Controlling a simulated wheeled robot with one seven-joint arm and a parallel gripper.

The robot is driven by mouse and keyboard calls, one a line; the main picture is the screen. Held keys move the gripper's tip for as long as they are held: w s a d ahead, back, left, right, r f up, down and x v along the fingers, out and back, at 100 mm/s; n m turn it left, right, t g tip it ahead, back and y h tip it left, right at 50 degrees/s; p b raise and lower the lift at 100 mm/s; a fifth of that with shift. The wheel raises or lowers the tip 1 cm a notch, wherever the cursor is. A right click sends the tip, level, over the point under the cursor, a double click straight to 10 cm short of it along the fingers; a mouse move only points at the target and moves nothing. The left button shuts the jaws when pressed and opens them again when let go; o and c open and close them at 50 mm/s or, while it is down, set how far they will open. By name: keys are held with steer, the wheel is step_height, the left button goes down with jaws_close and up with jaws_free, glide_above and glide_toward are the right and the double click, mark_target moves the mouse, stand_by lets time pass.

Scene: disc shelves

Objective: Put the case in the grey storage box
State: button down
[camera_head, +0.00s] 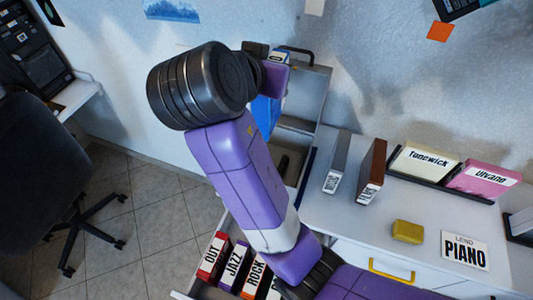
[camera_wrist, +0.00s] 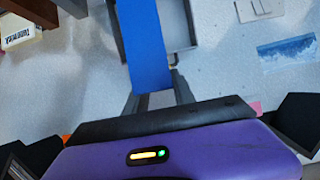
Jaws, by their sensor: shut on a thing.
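A blue case (camera_wrist: 146,45) stands out between the fingers of my gripper (camera_wrist: 157,92) in the wrist view. The gripper is shut on it. In the head view the blue case (camera_head: 265,113) shows partly behind my purple arm, and the fingertips are hidden. The grey storage box (camera_head: 313,92), open with a dark handle on its rim, is just behind and right of the case. Its grey rim also shows beside the case in the wrist view (camera_wrist: 192,25). I cannot tell whether the case is above the box or inside it.
A white counter (camera_head: 330,215) at right bears a grey case (camera_head: 337,162), a brown case (camera_head: 371,171), racked cases (camera_head: 424,163), a yellow block (camera_head: 408,231) and a PIANO sign (camera_head: 465,251). A drawer below holds labelled cases (camera_head: 213,256). An office chair (camera_head: 45,150) is at left.

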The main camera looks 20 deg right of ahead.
step_height(320, 180, down, 20)
steer(key=p, duration=0.1)
steer(key=shift+f+p, duration=0.25)
steer(key=shift+p, duration=0.1)
steer(key=shift+d+f, duration=0.1)
steer(key=shift+f, duration=0.05)
steer(key=c, duration=1.1)
jaws_free()
steer(key=shift+o, duration=0.2)
steer(key=b+v, duration=0.1)
steer(key=v, duration=1.1)
steer(key=shift+b, duration=0.35)
